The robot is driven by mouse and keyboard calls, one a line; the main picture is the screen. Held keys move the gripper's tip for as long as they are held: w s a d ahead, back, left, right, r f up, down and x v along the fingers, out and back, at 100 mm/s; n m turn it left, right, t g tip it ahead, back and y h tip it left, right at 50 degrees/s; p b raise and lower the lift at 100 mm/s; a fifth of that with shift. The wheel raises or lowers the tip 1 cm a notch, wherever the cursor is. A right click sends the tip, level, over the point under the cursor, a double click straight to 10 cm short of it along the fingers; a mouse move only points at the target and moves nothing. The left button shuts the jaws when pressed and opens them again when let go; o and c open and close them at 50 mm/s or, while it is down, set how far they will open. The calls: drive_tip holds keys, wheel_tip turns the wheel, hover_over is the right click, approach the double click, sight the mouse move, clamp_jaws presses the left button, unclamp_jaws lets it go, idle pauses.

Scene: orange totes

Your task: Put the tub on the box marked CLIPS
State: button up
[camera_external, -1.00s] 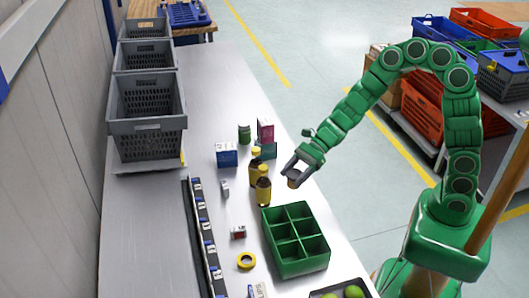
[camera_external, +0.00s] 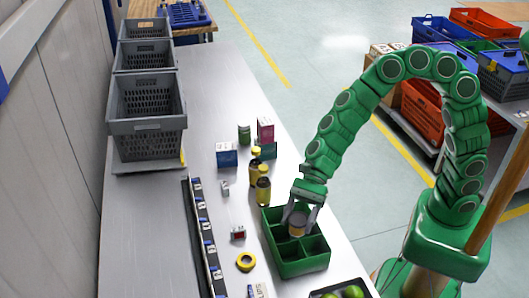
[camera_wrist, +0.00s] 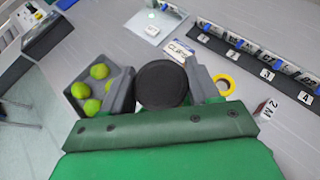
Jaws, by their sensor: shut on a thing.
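My gripper (camera_external: 299,222) is shut on a small tan tub (camera_external: 297,231). In the external view both appear over the green divided tray (camera_external: 322,262); I cannot tell the exact height. In the wrist view the tub's round black top (camera_wrist: 162,84) sits between the two grey fingers of my gripper (camera_wrist: 165,88). The box marked CLIPS (camera_external: 258,290) is white with blue lettering, at the bottom edge of the external view and partly cut off. In the wrist view the CLIPS box (camera_wrist: 179,50) lies just beyond the tub, whose top may hide part of it.
A yellow tape ring (camera_external: 246,261) lies left of the green tray. A dark tray of green balls (camera_external: 324,293) is at the front. A numbered rail (camera_external: 204,238) runs along the left. Grey crates (camera_external: 147,125) stand at the back left.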

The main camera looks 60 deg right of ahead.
drive_tip(key=s+a+r+n+g, duration=0.1)
drive_tip(key=s+a+r+g, duration=0.1)
drive_tip(key=s+a, duration=0.35)
hover_over(258, 294)
drive_tip(key=f, duration=0.9)
drive_tip(key=shift+s+d+f, duration=0.15)
drive_tip(key=shift+d, duration=0.2)
drive_tip(key=shift+a+f, duration=0.25)
drive_tip(key=shift+f, duration=1.65)
drive_tip(key=shift+f, duration=0.1)
drive_tip(key=o, duration=1.1)
